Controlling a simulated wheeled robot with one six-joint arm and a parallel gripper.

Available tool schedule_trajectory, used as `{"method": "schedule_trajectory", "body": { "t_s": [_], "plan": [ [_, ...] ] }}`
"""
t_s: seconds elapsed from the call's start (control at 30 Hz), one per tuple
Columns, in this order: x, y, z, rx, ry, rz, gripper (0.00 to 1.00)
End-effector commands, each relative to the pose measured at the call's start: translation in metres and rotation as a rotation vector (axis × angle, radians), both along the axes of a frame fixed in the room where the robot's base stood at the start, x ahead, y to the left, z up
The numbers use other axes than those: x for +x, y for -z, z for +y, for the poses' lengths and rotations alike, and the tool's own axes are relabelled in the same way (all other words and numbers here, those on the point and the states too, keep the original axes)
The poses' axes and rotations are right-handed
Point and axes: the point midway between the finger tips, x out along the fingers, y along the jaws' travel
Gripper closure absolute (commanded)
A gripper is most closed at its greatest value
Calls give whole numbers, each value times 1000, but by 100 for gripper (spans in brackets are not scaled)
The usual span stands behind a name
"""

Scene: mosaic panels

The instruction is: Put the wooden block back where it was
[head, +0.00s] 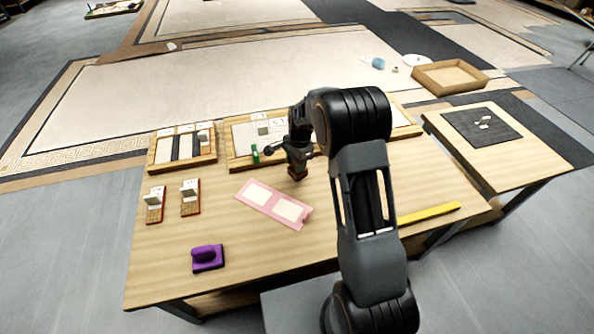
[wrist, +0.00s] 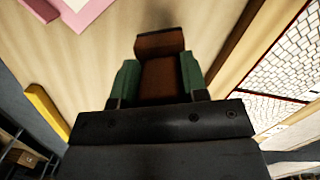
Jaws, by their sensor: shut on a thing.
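The wooden block (head: 298,174) is brown and hangs under my gripper (head: 298,158), above the table (head: 215,225). In the wrist view the block (wrist: 160,78) sits between the two green-padded fingers of my gripper (wrist: 160,80), which are shut on it. The block is just behind the pink card (head: 262,200) with two pale panels, and in front of the middle wooden-framed panel (head: 238,135). Whether the block touches the table is hard to tell. My arm hides part of the middle panel and the table to its right.
A framed panel with dark stripes (head: 160,152) stands at the back left. Two small red-edged holders (head: 155,207) (head: 190,200) are at the left. A purple tool (head: 208,257) lies in front, a yellow bar (head: 428,213) at the right. A side table holds a dark mat (head: 488,133).

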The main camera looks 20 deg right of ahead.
Motion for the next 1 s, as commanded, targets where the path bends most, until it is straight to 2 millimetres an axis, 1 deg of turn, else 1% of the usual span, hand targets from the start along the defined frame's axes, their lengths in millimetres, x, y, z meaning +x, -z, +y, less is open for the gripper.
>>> {"method": "schedule_trajectory", "body": {
  "t_s": [0.03, 0.1, 0.2, 0.47, 0.63, 0.67, 0.9, 1.0],
  "plan": [
    [-3, 9, -5, 0, 3, 3, 87],
    [-2, 23, -4, 0, 1, 2, 87],
    [-2, 34, -4, 0, 1, 1, 87],
    [-1, 34, -3, -1, 0, -1, 87],
    [-2, 38, -3, 0, 0, 0, 87],
    [-2, 38, -3, 0, 0, 0, 58],
    [-2, 37, -3, 0, 0, 0, 35],
    [-2, 37, -3, 0, 0, 0, 34]
  ]
}}
